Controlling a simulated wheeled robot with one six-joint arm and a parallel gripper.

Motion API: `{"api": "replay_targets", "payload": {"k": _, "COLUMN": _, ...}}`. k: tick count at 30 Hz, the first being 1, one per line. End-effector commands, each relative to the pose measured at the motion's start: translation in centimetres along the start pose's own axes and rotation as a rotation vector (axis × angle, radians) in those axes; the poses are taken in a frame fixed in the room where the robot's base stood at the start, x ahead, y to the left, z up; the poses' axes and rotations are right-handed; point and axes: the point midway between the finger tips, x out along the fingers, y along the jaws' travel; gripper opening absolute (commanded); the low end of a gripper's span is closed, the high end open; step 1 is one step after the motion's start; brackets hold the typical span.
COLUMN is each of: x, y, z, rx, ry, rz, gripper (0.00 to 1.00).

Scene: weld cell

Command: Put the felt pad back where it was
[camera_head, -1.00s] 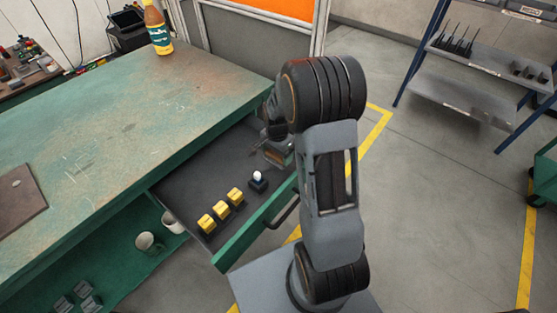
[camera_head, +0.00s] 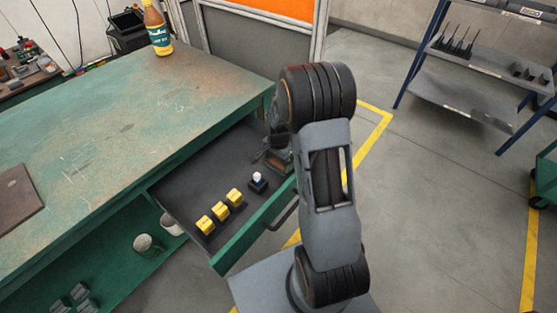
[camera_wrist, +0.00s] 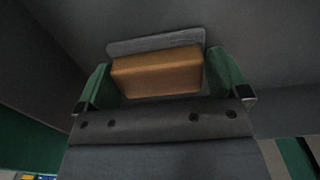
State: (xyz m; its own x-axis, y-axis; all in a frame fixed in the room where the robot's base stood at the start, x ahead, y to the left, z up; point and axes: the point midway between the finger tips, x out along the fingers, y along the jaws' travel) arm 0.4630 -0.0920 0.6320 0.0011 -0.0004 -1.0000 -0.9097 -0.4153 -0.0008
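The felt pad (camera_wrist: 157,74), a tan-brown block with a grey layer along its far side, sits between the two green fingers of my gripper (camera_wrist: 163,82) in the wrist view. The fingers press close on both its ends. In the head view, my gripper (camera_head: 274,150) is inside the far right part of the open drawer (camera_head: 188,187), and the brown pad (camera_head: 279,160) shows just below it, partly hidden by my arm. I cannot tell whether the pad touches the drawer floor.
Three yellow blocks (camera_head: 220,210) and a dark piece with a white knob (camera_head: 258,182) stand in the drawer near its front. The green workbench (camera_head: 110,115) is to the left, with a bottle (camera_head: 157,30) at its back. Mugs (camera_head: 146,244) are on the lower shelf.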

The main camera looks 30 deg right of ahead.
Motion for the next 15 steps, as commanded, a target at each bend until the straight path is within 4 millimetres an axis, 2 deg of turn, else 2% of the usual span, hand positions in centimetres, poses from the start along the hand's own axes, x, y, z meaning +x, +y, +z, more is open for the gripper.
{"api": "replay_targets", "payload": {"k": 10, "x": -0.2, "y": 0.1, "z": 0.0, "rx": 0.0, "ry": -0.001, "rz": 0.001, "gripper": 1.0}}
{"api": "replay_targets", "payload": {"k": 15, "x": -2.1, "y": 0.0, "z": 0.0, "rx": 0.0, "ry": 0.002, "rz": -0.002, "gripper": 1.0}}
